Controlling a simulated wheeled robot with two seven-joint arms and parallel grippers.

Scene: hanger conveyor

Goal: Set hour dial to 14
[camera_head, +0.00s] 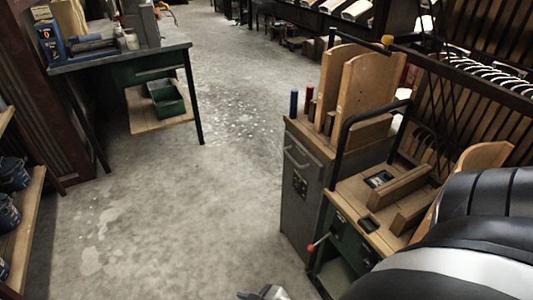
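No dial with readable hour marks can be made out. A wooden-topped machine (348,190) with a green front stands at the right, with a small dark-framed square panel (378,179) on top. A small dark fitting (369,224) sits nearer its front edge. Their markings are too small to read. My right arm, black with a white band, covers the lower right and hides part of the machine. A grey tip at the bottom middle edge appears to be part of my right gripper (262,293); its fingers are cut off. My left gripper is out of view.
A red-knobbed lever (311,248) juts from the machine's front left. A grey cabinet (300,190) with upright wooden boards (368,90) stands behind it. A workbench (120,58) is at upper left and a shelf (22,220) at far left. The concrete floor between is clear.

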